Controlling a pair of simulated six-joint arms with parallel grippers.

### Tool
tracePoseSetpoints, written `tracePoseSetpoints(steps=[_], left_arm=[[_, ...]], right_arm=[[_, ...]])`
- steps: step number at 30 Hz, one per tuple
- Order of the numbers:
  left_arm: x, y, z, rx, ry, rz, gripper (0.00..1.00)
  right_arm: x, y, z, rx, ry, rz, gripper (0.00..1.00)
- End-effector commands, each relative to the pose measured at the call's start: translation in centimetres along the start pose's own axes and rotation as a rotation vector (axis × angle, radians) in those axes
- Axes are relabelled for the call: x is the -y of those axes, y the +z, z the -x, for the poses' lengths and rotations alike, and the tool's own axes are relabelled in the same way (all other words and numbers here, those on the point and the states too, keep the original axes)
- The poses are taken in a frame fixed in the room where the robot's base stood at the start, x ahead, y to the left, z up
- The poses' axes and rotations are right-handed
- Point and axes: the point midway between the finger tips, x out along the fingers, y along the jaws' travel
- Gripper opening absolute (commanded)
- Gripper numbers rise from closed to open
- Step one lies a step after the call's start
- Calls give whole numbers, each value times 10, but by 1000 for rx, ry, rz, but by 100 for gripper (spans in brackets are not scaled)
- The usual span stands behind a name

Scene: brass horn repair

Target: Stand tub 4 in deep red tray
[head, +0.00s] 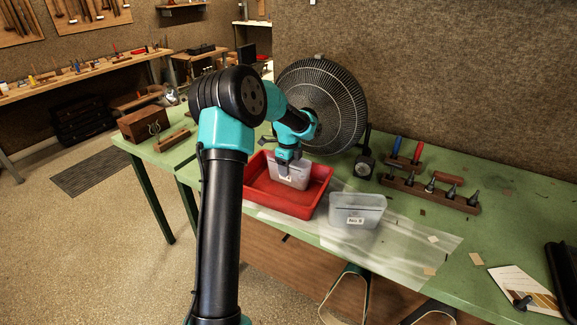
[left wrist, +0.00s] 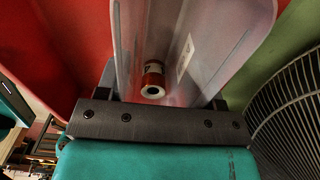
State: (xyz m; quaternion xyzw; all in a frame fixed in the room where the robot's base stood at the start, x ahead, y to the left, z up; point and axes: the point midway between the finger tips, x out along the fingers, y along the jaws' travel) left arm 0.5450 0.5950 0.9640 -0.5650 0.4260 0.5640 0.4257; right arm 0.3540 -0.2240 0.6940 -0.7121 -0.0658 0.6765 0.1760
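A clear, whitish tub (head: 294,171) with a white label is at the deep red tray (head: 263,194), within its rim toward the back. I cannot tell whether it rests on the tray floor. My left gripper (head: 287,160) comes down over it. In the left wrist view its fingers lie close against both sides of the tub (left wrist: 240,35), and the gripper looks shut on it. A small red and white cylinder (left wrist: 153,80) shows inside the tub. A second clear tub (head: 355,213) with a label stands on the green table right of the tray. Neither number is readable. My right gripper is out of view.
A large black fan (head: 322,100) stands behind the tray. A wooden rack of tools (head: 430,193) and a dark stand (head: 365,160) are at the back right. A colour card (head: 525,290) lies at the front right. The table between the second tub and the card is mostly clear.

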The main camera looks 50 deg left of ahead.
Motion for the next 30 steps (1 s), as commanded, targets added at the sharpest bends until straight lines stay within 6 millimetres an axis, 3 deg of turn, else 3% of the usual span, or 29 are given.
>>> tracePoseSetpoints(steps=[7, 19, 23, 30], left_arm=[[0, 0, 0, 0, 0, 0, 85], [0, 0, 7, 0, -1, 0, 86], [1, 0, 21, 0, -3, 0, 86], [0, 0, 64, 0, -3, 0, 86]], right_arm=[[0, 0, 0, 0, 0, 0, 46], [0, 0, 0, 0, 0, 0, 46], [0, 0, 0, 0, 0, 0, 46], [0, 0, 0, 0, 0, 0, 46]])
